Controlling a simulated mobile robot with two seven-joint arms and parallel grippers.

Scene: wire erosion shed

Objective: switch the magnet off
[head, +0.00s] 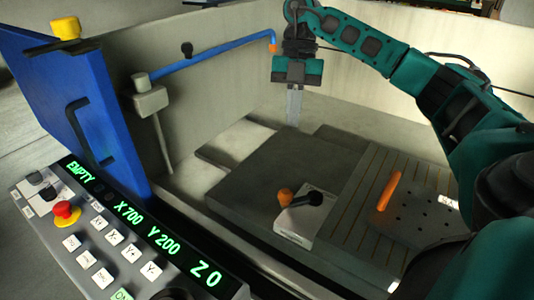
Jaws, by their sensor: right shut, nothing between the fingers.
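A plate with parallel stripes (345,225), which looks like a magnet chuck, lies on the right of the machine's work area. An orange bar-shaped handle (389,190) lies slanted at its right side. A small pale block (296,226) with a black lever (310,198) and an orange knob (285,196) stands at its left edge. I cannot tell which of these switches the magnet. My right gripper (294,108) points down, shut and empty, above and behind the block and apart from everything. My left gripper is out of view.
A control panel (110,235) with green text and a red stop button (65,212) fills the lower left. A blue door (75,100) stands open at the left. A blue arm pipe (210,55) reaches toward my right gripper. The dark slab (255,185) has free room.

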